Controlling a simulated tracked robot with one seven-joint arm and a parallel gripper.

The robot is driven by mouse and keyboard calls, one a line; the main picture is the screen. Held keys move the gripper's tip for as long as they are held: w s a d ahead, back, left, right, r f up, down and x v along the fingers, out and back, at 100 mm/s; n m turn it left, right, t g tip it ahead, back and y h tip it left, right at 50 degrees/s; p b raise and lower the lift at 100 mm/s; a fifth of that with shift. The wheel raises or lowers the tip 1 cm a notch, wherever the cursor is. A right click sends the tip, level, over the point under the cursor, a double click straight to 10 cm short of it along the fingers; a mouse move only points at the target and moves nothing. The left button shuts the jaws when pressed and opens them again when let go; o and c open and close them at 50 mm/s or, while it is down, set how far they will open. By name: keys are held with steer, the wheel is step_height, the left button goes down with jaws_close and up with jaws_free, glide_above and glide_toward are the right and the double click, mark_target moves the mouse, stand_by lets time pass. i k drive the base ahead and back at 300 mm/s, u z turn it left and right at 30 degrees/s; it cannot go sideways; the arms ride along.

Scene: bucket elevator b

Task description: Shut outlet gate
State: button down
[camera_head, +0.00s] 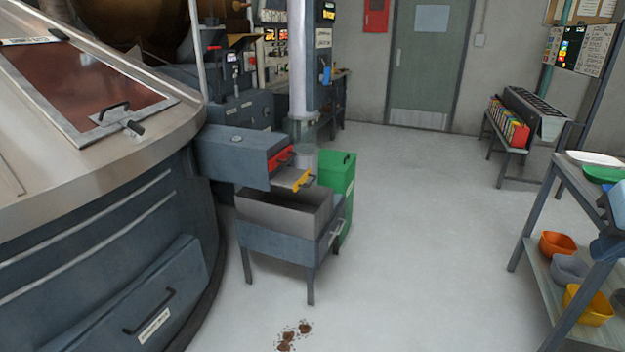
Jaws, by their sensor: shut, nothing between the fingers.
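No part carries a readable outlet gate label. A blue-grey box-shaped chute (232,157) juts out from the large round machine at left centre. At its right end is a red bar (281,158). Just below and to the right, a flat plate with a yellow handle (302,181) sticks out over an open grey metal bin (282,212). I cannot tell which of these is the outlet gate, or how far it is open. My gripper is not in view.
The bin stands on legs, with a green bin (338,190) behind it. Brown spilled material (290,338) lies on the floor in front. A shelf rack (545,262) with bowls stands at right. The floor between is clear, back to the door (426,70).

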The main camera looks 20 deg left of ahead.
mark_target(292, 178)
steer(key=u, duration=0.45)
steer(key=i, duration=1.15)
steer(key=u, duration=0.6)
steer(key=k, duration=0.75)
steer(key=u, duration=0.2)
steer(key=i, duration=0.8)
steer(key=z, duration=0.1)
